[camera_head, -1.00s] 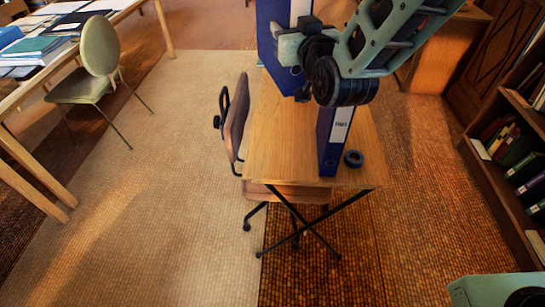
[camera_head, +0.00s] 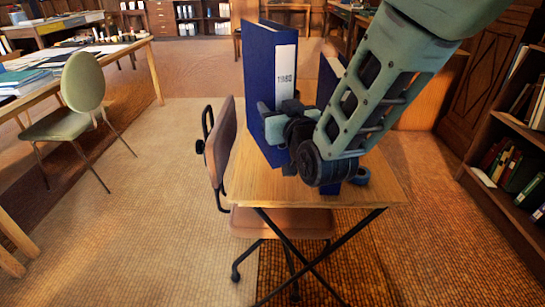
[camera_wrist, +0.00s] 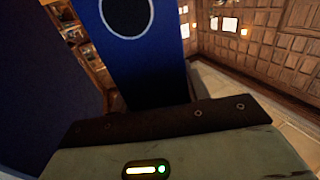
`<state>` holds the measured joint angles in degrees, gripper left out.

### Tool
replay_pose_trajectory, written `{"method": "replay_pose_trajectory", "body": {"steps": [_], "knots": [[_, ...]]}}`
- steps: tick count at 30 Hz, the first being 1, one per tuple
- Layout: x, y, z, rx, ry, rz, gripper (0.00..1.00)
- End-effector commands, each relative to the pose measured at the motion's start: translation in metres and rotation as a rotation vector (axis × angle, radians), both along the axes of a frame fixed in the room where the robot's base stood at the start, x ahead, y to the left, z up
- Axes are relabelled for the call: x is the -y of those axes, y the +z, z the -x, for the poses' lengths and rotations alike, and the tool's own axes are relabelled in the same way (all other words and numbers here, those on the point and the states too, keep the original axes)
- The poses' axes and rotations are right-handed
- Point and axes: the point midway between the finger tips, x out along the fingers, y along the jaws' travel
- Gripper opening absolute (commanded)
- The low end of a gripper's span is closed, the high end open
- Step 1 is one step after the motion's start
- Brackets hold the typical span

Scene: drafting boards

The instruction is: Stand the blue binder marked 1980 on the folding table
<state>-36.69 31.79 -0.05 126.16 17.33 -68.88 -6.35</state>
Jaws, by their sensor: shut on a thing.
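The blue binder marked 1980 (camera_head: 261,75) is upright at the left part of the folding table (camera_head: 245,185), its white label facing the head camera. My gripper (camera_head: 272,122) is shut on the lower part of this binder. Its bottom edge is at or just above the tabletop; I cannot tell if it touches. In the wrist view a blue surface with a round finger hole (camera_wrist: 145,62) stands beyond the gripper, and a dark blue surface fills the left side; I cannot tell which binder each belongs to.
A second blue binder (camera_head: 328,82) stands on the table to the right, mostly hidden by my arm. A dark tape roll (camera_head: 361,176) lies beside it. A brown chair (camera_head: 222,145) is against the table's left side. A bookshelf (camera_head: 500,170) stands at right.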

Motion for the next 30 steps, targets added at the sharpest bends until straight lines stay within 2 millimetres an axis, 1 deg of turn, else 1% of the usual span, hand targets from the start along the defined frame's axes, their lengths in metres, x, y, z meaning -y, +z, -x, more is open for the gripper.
{"method": "replay_pose_trajectory", "body": {"steps": [1, 3, 6, 11, 18, 20, 26, 30], "knots": [[0.0, -0.011, 0.0, 0.0, 0.0, 0.002, 0.03], [0.0, -0.022, 0.0, 0.0, 0.0, 0.001, 0.03], [0.0, -0.033, 0.0, 0.003, 0.0, -0.001, 0.03], [0.0, -0.042, 0.0, 0.004, 0.0, -0.001, 0.03], [0.0, -0.073, 0.0, 0.002, 0.0, 0.0, 0.03], [0.0, -0.075, 0.0, 0.003, 0.0, -0.001, 0.03], [0.0, -0.074, 0.0, 0.005, 0.0, -0.002, 0.03], [0.0, -0.078, 0.0, 0.004, 0.0, -0.001, 0.03]]}}
